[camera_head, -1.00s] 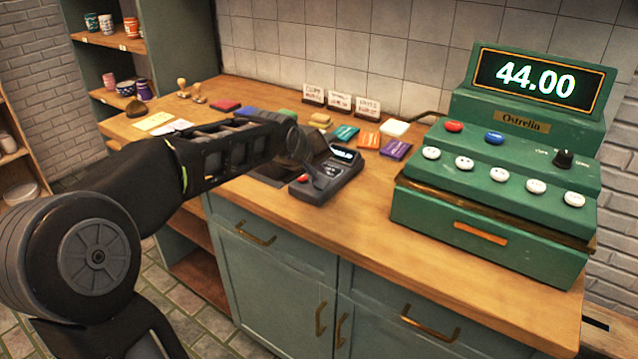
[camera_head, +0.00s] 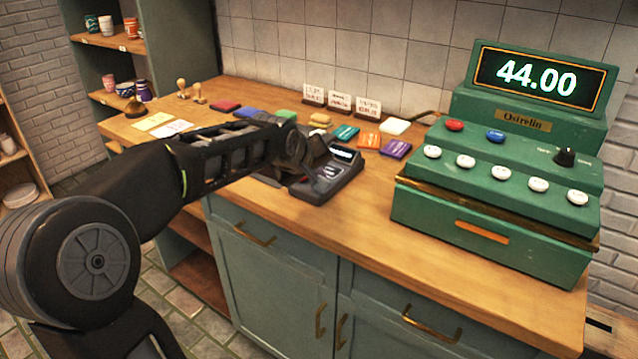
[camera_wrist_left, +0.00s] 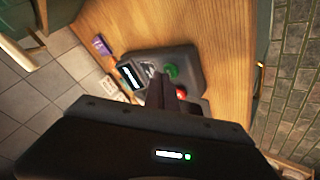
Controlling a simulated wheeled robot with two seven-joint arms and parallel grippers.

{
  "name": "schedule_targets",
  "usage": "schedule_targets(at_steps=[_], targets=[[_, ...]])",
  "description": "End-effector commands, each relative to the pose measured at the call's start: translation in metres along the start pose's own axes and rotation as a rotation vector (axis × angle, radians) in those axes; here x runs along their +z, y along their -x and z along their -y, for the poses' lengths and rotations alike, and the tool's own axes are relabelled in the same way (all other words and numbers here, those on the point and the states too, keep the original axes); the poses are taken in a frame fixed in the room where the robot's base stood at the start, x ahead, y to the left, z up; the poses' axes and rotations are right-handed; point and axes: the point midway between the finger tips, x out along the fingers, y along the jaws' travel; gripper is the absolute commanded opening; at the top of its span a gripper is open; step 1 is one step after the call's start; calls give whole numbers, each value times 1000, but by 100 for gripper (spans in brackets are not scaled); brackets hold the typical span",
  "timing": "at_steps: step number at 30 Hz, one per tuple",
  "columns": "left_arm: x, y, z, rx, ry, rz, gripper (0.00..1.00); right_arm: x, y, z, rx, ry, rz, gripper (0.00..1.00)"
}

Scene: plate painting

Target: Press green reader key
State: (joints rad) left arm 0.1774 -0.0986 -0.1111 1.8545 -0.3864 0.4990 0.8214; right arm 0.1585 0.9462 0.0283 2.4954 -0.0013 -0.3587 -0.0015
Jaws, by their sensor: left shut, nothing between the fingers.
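The dark card reader (camera_head: 337,172) lies on the wooden counter, its small screen (camera_head: 342,154) lit. In the head view my left arm hides the reader's left side. My right gripper is not in view.
The green cash register (camera_head: 500,190) reading 44.00 stands at the right. The counter's front edge is close.

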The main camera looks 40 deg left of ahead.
Motion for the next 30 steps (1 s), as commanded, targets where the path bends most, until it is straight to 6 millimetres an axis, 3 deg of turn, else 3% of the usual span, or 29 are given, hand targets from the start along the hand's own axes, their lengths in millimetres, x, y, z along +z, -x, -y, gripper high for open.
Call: schedule_targets(at_steps=[21,30], targets=[[3,-4,3,-1,0,1,0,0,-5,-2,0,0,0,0],[-3,4,-3,-1,0,1,0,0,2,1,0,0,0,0]])
